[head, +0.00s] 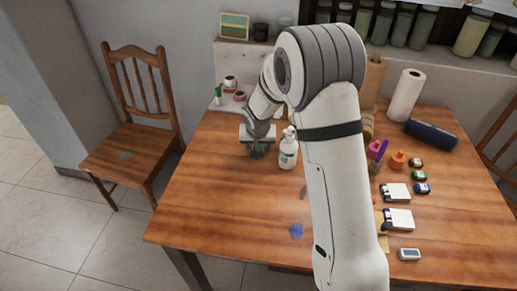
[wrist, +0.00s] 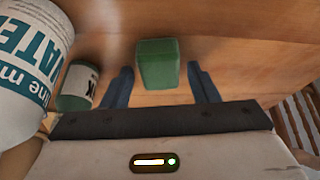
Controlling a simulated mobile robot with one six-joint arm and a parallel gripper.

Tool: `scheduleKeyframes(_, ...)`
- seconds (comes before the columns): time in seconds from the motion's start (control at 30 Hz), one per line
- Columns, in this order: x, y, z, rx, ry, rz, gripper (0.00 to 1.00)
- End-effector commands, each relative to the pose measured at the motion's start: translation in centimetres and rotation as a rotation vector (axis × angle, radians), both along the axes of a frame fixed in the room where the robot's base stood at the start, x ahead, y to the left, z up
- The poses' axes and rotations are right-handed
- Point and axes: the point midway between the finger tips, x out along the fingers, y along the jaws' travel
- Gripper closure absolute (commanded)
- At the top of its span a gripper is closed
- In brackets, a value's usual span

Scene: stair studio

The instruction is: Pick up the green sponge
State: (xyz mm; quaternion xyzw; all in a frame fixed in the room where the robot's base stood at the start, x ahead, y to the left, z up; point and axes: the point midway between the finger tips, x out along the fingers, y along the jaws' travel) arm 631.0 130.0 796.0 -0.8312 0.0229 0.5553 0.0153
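The green sponge (wrist: 158,64) is a small dark green block on the wooden table. In the wrist view it lies between my two fingers, with a gap on each side. My gripper (wrist: 160,72) is open and not touching it. In the head view my gripper (head: 257,150) points down at the table's back left. Only a bit of green shows beneath it there, and the gripper hides most of it.
A white bottle (head: 288,152) stands close right of my gripper; a large white labelled container (wrist: 25,60) and a green labelled one (wrist: 77,86) crowd the wrist view's left. The front-left table (head: 215,205) is clear.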

Motion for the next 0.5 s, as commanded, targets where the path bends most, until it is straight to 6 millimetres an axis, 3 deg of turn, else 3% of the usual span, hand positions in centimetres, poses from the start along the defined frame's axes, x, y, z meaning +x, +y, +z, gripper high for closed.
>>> scheduleKeyframes(0.5,-0.03,0.04,0.03,0.0,0.0,0.001,0.86)
